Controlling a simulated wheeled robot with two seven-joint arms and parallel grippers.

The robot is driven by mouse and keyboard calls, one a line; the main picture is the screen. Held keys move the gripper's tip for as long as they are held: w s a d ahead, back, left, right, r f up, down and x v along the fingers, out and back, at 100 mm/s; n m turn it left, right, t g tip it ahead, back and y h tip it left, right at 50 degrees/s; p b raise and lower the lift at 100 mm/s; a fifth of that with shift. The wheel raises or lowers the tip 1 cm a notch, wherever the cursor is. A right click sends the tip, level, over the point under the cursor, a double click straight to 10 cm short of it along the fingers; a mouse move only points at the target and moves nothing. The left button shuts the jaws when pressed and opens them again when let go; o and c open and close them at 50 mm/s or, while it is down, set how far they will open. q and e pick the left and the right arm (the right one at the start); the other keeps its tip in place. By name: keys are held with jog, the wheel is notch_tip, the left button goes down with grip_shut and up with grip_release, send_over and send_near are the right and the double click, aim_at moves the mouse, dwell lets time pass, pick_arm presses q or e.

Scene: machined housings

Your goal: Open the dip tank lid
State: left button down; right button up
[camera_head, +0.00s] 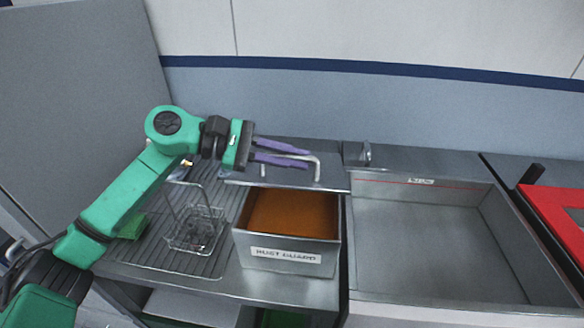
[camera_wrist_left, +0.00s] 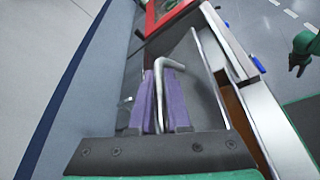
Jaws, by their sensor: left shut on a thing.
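The dip tank (camera_head: 290,246) is a metal box labelled "RUST GUARD", with orange-brown liquid (camera_head: 292,212) showing inside. Its grey lid (camera_head: 333,180) is raised at the tank's back edge, leaving the top uncovered. A bent metal handle (camera_head: 317,168) stands out from the lid. My left gripper (camera_head: 283,153), with purple fingers, is shut on this handle. In the left wrist view the handle (camera_wrist_left: 190,64) runs between the fingers (camera_wrist_left: 161,100), with the lid (camera_wrist_left: 206,85) beside it. What seems to be my right gripper (camera_wrist_left: 298,65) shows small at the right edge there; its jaws are unclear.
A wire basket (camera_head: 195,230) stands on the ribbed drainboard (camera_head: 165,255) left of the tank. A wide empty sink (camera_head: 425,245) with a tap (camera_head: 366,153) is on the right. A red-framed unit (camera_head: 555,225) stands farther right. The wall is close behind.

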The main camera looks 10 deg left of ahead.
pick_arm(q)
jog(key=shift+n+g, duration=0.3)
jog(key=shift+n, duration=0.1)
jog(key=w+r, duration=0.1)
jog(key=w+r+p, duration=0.1)
jog(key=r, duration=0.1)
jog(key=shift+w+r, duration=0.2)
jog(key=shift+r, duration=0.05)
jog(key=shift+w+r, duration=0.5)
jog(key=shift+w, duration=0.1)
pick_arm(e)
jog(key=shift+r, duration=1.15)
pick_arm(q)
jog(key=c, duration=0.9)
grip_release()
jog(key=b+v, duration=0.4)
jog(key=v, duration=1)
jog(key=shift+s+a, duration=0.1)
jog(key=shift+a, duration=0.2)
pick_arm(e)
notch_tip(320, 180, down, 4)
jog(key=shift+f, duration=0.25)
